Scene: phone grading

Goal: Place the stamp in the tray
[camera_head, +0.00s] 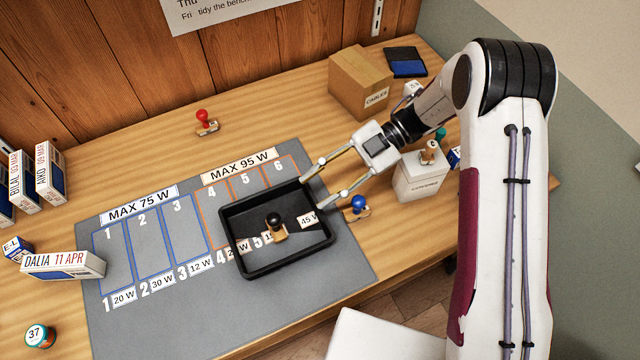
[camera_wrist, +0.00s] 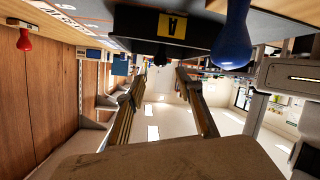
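A stamp with a black handle (camera_head: 275,221) and a pale wooden base stands upright inside the black tray (camera_head: 240,268). The tray lies on the grey mat and also shows in the wrist view (camera_wrist: 135,25), with a yellow "A" label. My gripper (camera_head: 314,192) is open, its fingers spread near the tray's right rear corner; I see nothing held between them in the wrist view (camera_wrist: 161,72). A blue-handled stamp (camera_head: 358,204) stands outside the tray, just right of it; its handle is close in the wrist view (camera_wrist: 232,40). A red-handled stamp (camera_head: 203,117) stands at the back.
The grey mat (camera_head: 110,325) has numbered slots, partly covered by the tray. A cardboard box (camera_head: 355,78) and a dark blue pad (camera_head: 405,62) are at the back right. A white box (camera_head: 420,180) with stamps on top stands right. Phone boxes (camera_head: 62,264) are left.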

